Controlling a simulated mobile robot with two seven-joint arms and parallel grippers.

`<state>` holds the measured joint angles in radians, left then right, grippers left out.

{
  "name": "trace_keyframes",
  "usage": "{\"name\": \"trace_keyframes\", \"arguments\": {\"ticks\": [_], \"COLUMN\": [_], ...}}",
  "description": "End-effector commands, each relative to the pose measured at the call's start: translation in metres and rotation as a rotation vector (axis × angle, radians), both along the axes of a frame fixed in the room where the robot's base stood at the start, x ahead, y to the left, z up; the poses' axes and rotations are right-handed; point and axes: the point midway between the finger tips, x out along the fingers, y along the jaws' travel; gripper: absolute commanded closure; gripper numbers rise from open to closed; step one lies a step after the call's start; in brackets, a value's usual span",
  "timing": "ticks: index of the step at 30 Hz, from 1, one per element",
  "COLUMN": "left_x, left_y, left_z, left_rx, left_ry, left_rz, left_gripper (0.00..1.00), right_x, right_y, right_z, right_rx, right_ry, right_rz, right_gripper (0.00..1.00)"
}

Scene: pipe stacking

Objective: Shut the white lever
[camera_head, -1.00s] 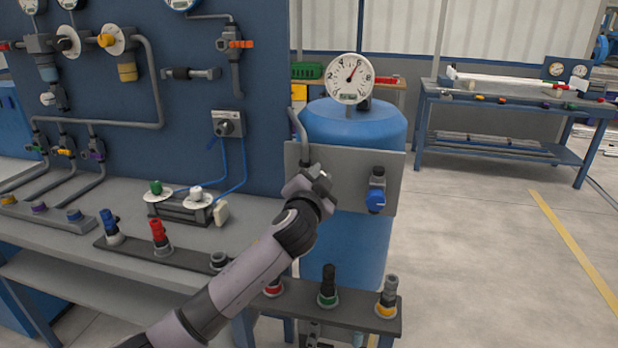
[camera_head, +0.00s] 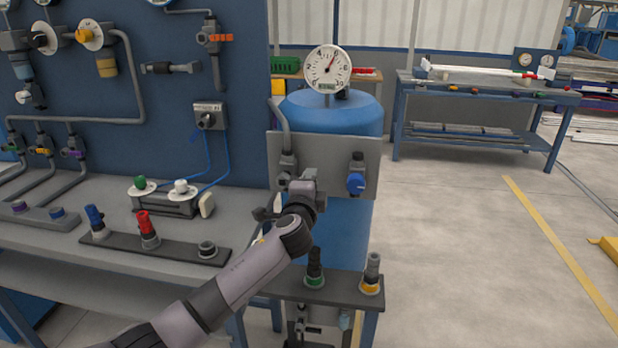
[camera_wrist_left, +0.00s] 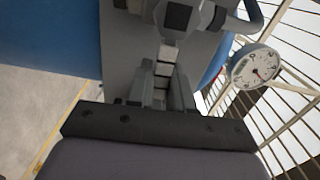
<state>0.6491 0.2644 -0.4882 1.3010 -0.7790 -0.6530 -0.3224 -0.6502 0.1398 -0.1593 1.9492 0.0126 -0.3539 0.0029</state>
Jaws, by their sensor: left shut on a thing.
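The white lever (camera_wrist_left: 165,55) shows in the left wrist view as a narrow white piece below the dark valve body (camera_wrist_left: 180,18). My left gripper (camera_wrist_left: 163,82) is shut on it, with one finger on each side. In the head view my left gripper (camera_head: 303,187) is at the lower left of the grey plate (camera_head: 325,152) in front of the blue tank (camera_head: 338,110). The valve (camera_head: 287,165) on that plate is just above the gripper. The lever itself is hidden there by the gripper and wrist. My right gripper is not in view.
A round gauge (camera_head: 327,69) sits above the plate. A blue-knobbed valve (camera_head: 356,182) is on the plate to the right of my gripper. Fittings with green (camera_head: 314,270) and yellow (camera_head: 372,275) rings stand below. Open floor lies to the right.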

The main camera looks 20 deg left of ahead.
Motion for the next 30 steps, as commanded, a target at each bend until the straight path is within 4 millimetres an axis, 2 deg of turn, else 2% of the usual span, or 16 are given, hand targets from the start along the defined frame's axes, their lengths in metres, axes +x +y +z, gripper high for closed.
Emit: {"name": "trace_keyframes", "arguments": {"ticks": [20, 21, 22, 30], "left_x": [-0.0002, -0.0002, -0.0002, -0.0002], "left_y": [-0.0005, -0.0005, -0.0005, -0.0001], "left_z": [-0.0048, -0.0048, -0.0048, -0.0039], "left_rx": [0.061, 0.06, 0.06, 0.055], "left_ry": [0.016, 0.015, 0.015, 0.013], "left_rz": [-0.002, -0.002, -0.002, -0.001], "left_gripper": [1.0, 0.66, 0.58, 0.58], "right_x": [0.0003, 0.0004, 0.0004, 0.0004], "right_y": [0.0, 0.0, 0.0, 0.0], "right_z": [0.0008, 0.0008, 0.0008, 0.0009], "right_rx": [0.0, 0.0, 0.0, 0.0], "right_ry": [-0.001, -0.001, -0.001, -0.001], "right_rz": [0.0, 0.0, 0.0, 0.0], "right_gripper": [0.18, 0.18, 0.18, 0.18]}}
